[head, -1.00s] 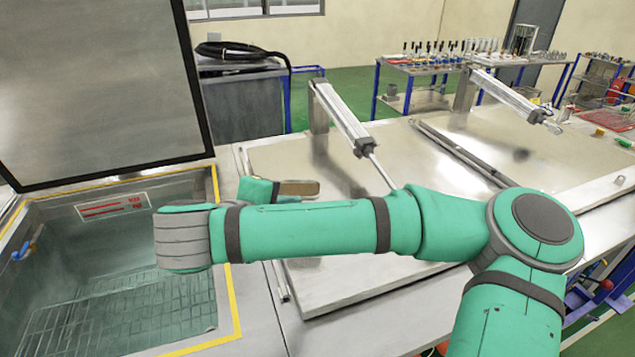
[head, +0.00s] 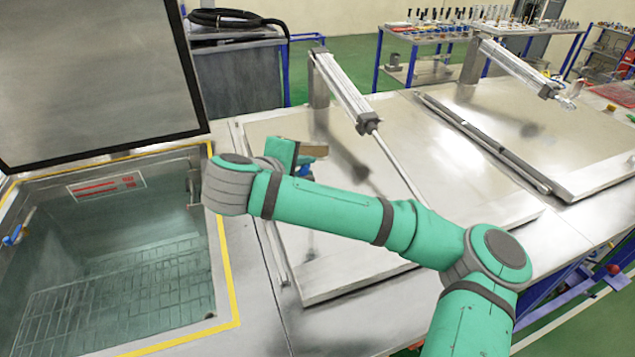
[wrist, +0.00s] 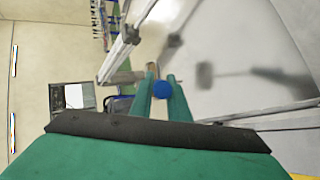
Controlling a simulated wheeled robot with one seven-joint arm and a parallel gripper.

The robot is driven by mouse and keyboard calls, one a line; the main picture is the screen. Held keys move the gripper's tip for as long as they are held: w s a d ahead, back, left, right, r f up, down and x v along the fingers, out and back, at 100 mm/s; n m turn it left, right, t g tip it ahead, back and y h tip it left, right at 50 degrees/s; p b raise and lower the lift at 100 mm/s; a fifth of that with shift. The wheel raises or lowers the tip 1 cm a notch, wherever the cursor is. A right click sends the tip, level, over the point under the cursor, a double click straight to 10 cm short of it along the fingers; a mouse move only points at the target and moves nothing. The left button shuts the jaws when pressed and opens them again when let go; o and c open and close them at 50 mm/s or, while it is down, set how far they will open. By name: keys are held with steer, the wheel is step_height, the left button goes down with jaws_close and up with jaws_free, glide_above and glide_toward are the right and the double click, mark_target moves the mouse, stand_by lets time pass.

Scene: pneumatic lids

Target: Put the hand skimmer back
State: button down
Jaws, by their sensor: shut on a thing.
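The hand skimmer shows mainly as a blue handle part (wrist: 162,90) between the two green fingers of my gripper (wrist: 163,80) in the wrist view. The fingers are shut on it. In the head view a bit of its blue (head: 303,170) shows by the gripper, above the nearer closed lid (head: 410,225). A tan piece (head: 314,150) also shows there; I cannot tell what it belongs to. The rest of the skimmer is hard to make out. In the wrist view, dark shadows of the gripper and a tool fall on the lid.
An open tank (head: 232,290) with a yellow rim and a wire rack inside lies at the left, its lid (head: 90,80) raised. A blue-handled fitting (head: 15,237) sits at its left wall. Pneumatic cylinders (head: 345,92) slant over the closed lids. A tool table (head: 440,38) stands behind.

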steer(key=shift+w+d+f, duration=0.25)
steer(key=shift+w+f, duration=0.1)
steer(key=shift+w, duration=0.2)
steer(key=shift+w+d+f, duration=0.4)
steer(key=shift+w+f, duration=0.4)
steer(key=shift+f, duration=0.7)
steer(key=shift+w+d+f, duration=0.45)
steer(key=shift+w+f, duration=0.35)
steer(key=shift+f, duration=0.75)
steer(key=shift+w+d+f, duration=0.4)
steer(key=shift+w+f, duration=0.4)
steer(key=shift+f, duration=0.7)
steer(key=c, duration=1.7)
jaws_free()
steer(key=shift+f, duration=0.1)
